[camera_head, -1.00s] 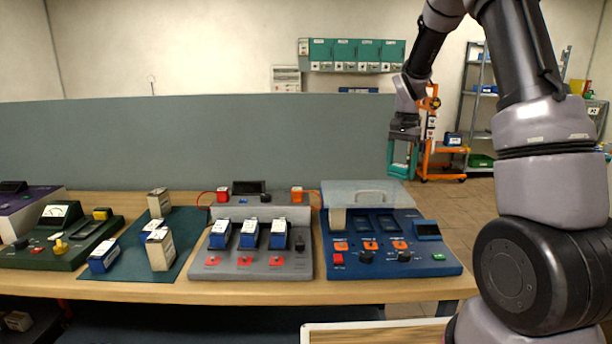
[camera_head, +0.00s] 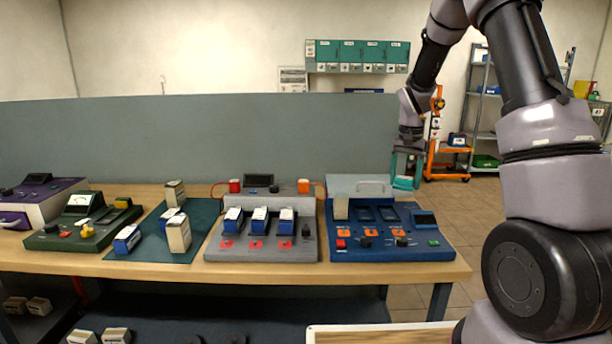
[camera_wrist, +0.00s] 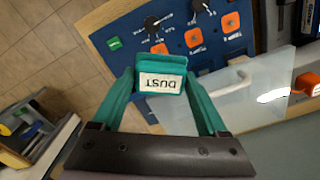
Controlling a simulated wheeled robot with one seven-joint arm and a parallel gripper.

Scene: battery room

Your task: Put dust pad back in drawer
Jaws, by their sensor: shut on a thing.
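The dust pad (camera_wrist: 162,82) is a teal block with a white label reading "DUST", upside down in the wrist view. My gripper (camera_wrist: 160,95) is shut on it, with a teal finger on each side. In the head view my gripper (camera_head: 410,150) hangs beyond the blue unit's far right corner, with the teal pad (camera_head: 405,183) below it.
The bench (camera_head: 300,274) holds a green meter unit (camera_head: 75,230), a dark mat (camera_head: 150,246) with several boxes, a grey unit (camera_head: 262,247) and a blue unit (camera_head: 390,247) with a clear cover. A grey partition (camera_head: 230,130) stands behind. Floor is open at right.

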